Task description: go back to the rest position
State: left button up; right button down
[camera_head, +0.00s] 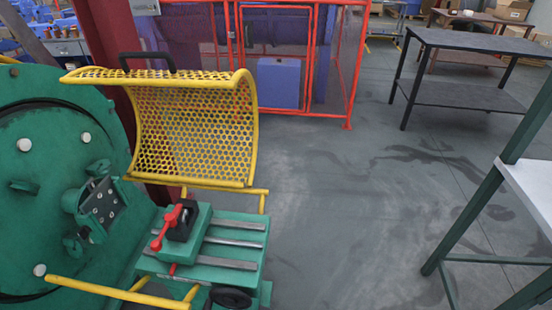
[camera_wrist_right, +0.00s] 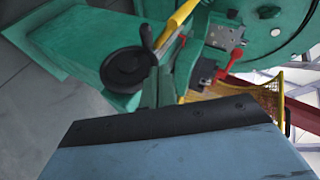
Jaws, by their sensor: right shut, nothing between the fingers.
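A red-handled clamp (camera_head: 172,228) sits on the green slide below the guard. Neither of my grippers shows in the head view. Contact with the machine cannot be told.
Open grey floor (camera_head: 340,220) lies right of the machine. A green-legged table (camera_head: 470,205) stands at the right edge. A dark workbench (camera_head: 470,42) is farther back. A red-framed fence (camera_head: 347,60) with a blue box (camera_head: 278,83) stands behind the machine.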

jog(key=s+d+f+n+g+h+p, duration=0.1)
jog(key=s+d+f+h+p, duration=0.25)
jog(key=d+f, duration=0.4)
jog(key=s+d+f+h+p, duration=0.3)
jog(key=s+d+f+p, duration=0.15)
jog(key=d, duration=0.55)
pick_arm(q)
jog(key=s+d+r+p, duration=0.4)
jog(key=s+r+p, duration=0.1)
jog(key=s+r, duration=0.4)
pick_arm(e)
jog(key=s+d+f+n+g+h, duration=0.1)
jog(key=s+d+n+g+h, duration=0.1)
jog(key=s+d, duration=0.7)
jog(key=s+d+f+n+g+h, duration=0.1)
jog(key=s+d+g+h, duration=0.1)
jog(key=s+d, duration=0.75)
pick_arm(q)
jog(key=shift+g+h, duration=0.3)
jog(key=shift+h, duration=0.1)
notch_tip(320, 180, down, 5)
jog(key=b, duration=0.4)
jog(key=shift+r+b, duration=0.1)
jog(key=shift+b, duration=0.2)
pick_arm(e)
notch_tip(320, 180, down, 5)
jog(key=s+a, duration=0.2)
jog(key=shift+s+a, duration=0.2)
